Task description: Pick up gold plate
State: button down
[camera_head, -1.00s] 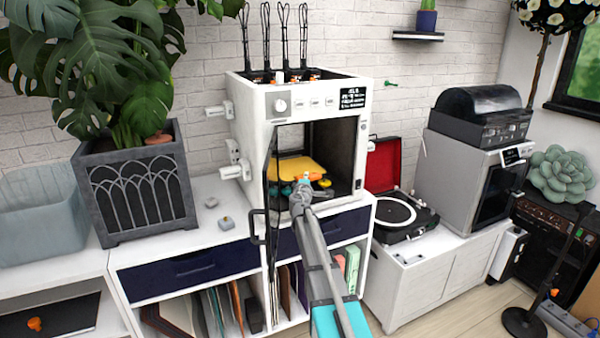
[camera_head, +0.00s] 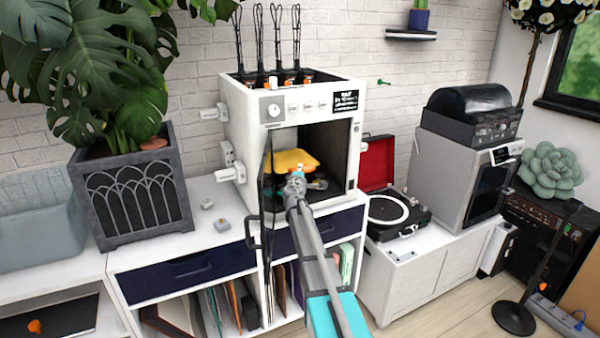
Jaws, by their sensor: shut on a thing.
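The gold plate (camera_head: 293,158) is a thin yellow sheet at the open front of the white 3D printer (camera_head: 239,135). It sits raised and slightly tilted above the printer floor. My gripper (camera_head: 296,178) is at the plate's near edge, shut on it. The fingertips are small and partly hidden by my arm, which reaches in from the bottom of the view. The printer's dark glass door (camera_head: 267,205) stands open on the left side of the opening.
The printer stands on a white cabinet (camera_head: 225,238) with navy drawers. A planter (camera_head: 133,195) with a large plant is to the left. An open record player (camera_head: 395,212) with a red lid is to the right. Two small grey items lie left of the printer.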

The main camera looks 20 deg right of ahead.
jog(key=shift+r+p, duration=2.65)
jog(key=shift+r, duration=0.4)
jog(key=shift+s+r, duration=0.1)
